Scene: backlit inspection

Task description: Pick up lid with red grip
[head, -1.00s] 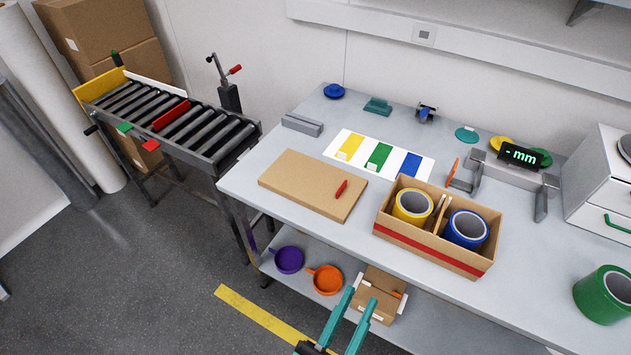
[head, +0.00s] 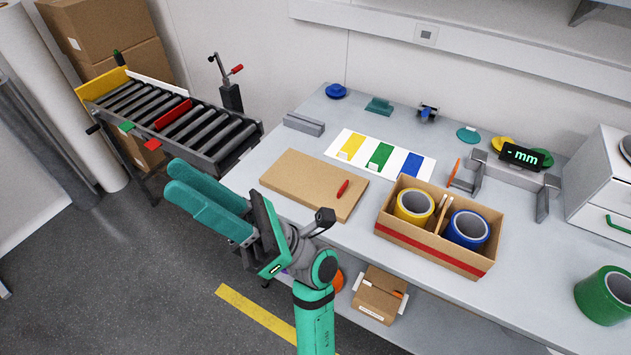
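The lid (head: 300,180) is a flat brown rectangular board lying on the grey table near its front left edge. Its small red grip (head: 342,187) sits toward the lid's right side. My gripper (head: 177,178) is to the left of the lid, in front of the roller conveyor in the picture, with its teal fingers pointing left, away from the lid. The fingers lie side by side and look open, with nothing between them. The gripper is clear of the lid, whose top is in full view.
A cardboard box (head: 435,255) with a red stripe holds a yellow roll (head: 402,207) and a blue roll (head: 458,229), right of the lid. A colour-striped sheet (head: 395,166) and a grey block (head: 303,124) lie behind. A roller conveyor (head: 215,140) stands left. A green roll (head: 604,298) is far right.

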